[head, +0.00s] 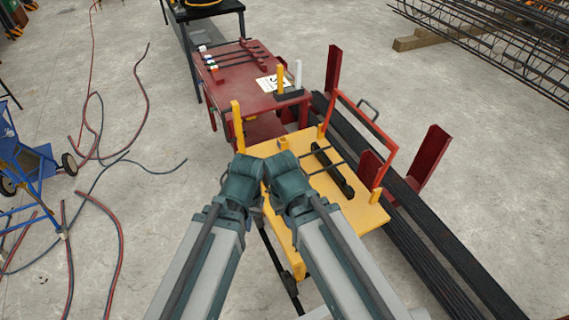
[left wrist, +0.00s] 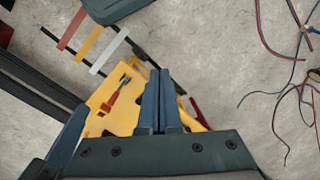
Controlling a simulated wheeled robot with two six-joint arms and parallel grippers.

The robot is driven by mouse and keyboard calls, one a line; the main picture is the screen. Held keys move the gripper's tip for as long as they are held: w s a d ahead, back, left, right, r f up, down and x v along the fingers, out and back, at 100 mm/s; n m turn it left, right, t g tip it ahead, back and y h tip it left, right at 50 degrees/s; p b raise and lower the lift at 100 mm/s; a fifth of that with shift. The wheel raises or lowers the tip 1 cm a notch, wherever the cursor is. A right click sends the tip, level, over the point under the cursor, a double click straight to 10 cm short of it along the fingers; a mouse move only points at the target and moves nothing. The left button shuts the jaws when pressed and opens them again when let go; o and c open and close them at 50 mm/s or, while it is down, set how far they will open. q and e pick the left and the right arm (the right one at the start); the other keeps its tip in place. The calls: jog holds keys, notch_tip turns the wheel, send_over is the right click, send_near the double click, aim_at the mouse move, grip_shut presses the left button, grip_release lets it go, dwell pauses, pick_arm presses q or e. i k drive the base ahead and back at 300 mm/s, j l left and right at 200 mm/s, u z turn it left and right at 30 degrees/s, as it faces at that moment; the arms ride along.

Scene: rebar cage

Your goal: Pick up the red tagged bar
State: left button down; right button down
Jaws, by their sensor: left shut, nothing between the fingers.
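My right gripper's fingers are hidden.
Upright yellow (head: 281,78) and white (head: 298,74) posts stand at the red table's right edge. Long dark bars (head: 425,230) lie between red uprights (head: 430,160) on the right. Hoses (head: 110,225) and a blue trolley (head: 30,170) are on the left floor.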

aim_at(329, 147)
jog(key=i+j, duration=0.15)
jog(key=j, duration=0.2)
jog(key=i+j, duration=0.15)
jog(key=j, duration=0.2)
jog(key=i+j, duration=0.15)
jog(key=j, duration=0.2)
jog(key=i+j, duration=0.15)
jog(key=j, duration=0.25)
jog(key=i+j+z, duration=0.2)
jog(key=j+z, duration=0.2)
jog(key=z, duration=1.8)
